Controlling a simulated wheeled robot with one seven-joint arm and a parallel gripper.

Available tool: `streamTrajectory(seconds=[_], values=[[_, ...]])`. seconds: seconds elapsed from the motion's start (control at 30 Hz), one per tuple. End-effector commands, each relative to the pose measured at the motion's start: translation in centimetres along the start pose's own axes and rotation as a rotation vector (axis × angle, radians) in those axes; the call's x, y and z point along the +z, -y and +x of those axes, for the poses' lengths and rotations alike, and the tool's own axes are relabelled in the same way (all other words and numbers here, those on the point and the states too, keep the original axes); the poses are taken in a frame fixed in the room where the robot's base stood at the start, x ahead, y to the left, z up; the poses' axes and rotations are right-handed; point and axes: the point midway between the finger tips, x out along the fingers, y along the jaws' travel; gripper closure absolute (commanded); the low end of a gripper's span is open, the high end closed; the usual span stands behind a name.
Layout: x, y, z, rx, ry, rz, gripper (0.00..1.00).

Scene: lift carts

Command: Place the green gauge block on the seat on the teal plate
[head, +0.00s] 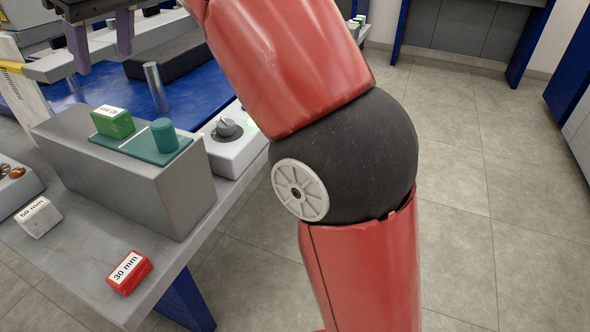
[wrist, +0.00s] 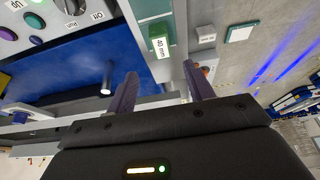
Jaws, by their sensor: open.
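The green gauge block (head: 112,122), with a white label on top, stands upright at the left end of the teal plate (head: 137,147). A teal cylinder (head: 164,135) stands at the plate's right end. The seat is not clearly visible beneath the block. My gripper (head: 103,61) is open, with its purple fingers apart and empty, above and behind the block in the head view. In the wrist view the green block (wrist: 160,42), labelled 40 mm, lies beyond and between the fingertips (wrist: 160,69), apart from them.
The plate lies on a grey raised block (head: 125,185). A red 30 mm block (head: 128,272) and a white 50 mm block (head: 38,217) lie on the grey bench in front. A metal post (head: 155,88) and a dial box (head: 230,140) stand behind. My red arm crosses the middle.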

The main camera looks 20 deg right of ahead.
Motion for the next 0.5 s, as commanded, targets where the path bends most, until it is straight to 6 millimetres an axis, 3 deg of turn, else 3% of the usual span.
streamTrajectory(seconds=[0.17,0.37,0.5], values=[[3.6,-1.8,-0.1,0.060,-0.004,0.099,0.47],[12.5,-4.6,1.5,0.169,-0.021,0.302,0.47],[19.9,-5.6,3.8,0.239,-0.038,0.446,0.47]])
